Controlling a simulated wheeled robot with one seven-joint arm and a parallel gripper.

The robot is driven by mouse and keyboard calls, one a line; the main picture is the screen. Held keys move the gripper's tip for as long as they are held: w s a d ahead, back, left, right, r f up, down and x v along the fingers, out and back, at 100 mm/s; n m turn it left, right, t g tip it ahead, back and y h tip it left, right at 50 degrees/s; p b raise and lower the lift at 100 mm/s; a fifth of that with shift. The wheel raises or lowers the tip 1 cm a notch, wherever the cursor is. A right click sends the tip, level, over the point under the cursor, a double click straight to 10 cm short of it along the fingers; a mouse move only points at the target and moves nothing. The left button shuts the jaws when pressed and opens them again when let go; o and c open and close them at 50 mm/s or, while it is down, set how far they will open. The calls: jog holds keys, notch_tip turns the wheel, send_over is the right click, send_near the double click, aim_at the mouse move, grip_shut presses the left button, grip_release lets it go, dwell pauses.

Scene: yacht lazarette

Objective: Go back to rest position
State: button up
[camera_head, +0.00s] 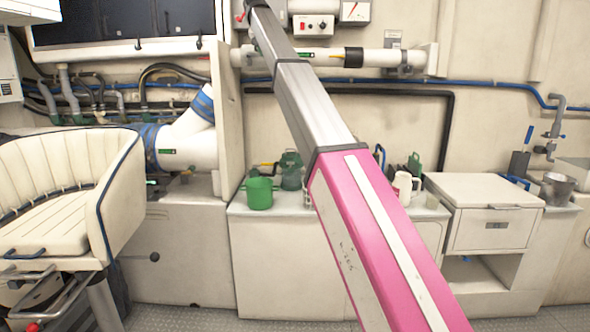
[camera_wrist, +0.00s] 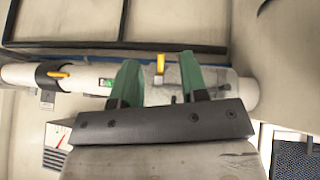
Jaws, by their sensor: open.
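My gripper (camera_wrist: 161,80) shows in the wrist view with its two green fingers apart and nothing between them. Behind the fingers is a white horizontal pipe (camera_wrist: 75,78) with a black band and a yellow handle. In the head view my pink and grey arm reaches up and away across the middle. Its far end is near the upper wall by the panel boxes, and the gripper's fingers there are too small or hidden to make out.
A metal pot (camera_head: 557,189) stands at the right. A white padded seat (camera_head: 62,200) is at the left. The white wall pipe (camera_head: 378,58) runs behind my arm.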

jog(key=s+d+f+g, duration=0.1)
jog(key=s+d+f, duration=0.4)
jog(key=f, duration=1.2)
jog(key=s+d+f+g, duration=0.15)
jog(key=d+f, duration=0.45)
jog(key=f, duration=1.1)
jog(key=s+d+f+g, duration=0.1)
jog(key=s+d+f, duration=0.4)
jog(key=f, duration=1.2)
jog(key=s+d+f+g+y, duration=0.1)
jog(key=s+d+f, duration=0.4)
jog(key=s+f, duration=0.4)
jog(key=s+d+f, duration=0.4)
jog(key=s+f, duration=0.2)
jog(key=f, duration=0.5)
jog(key=s+d+f+g, duration=0.1)
jog(key=s+d+f, duration=0.1)
jog(key=s+f, duration=0.4)
jog(key=s+d+f+g+y, duration=0.1)
jog(key=s+d+f, duration=0.2)
jog(key=s, duration=1)
notch_tip(320, 180, down, 3)
jog(key=shift+s+d+r, duration=0.1)
jog(key=shift+s+d, duration=0.2)
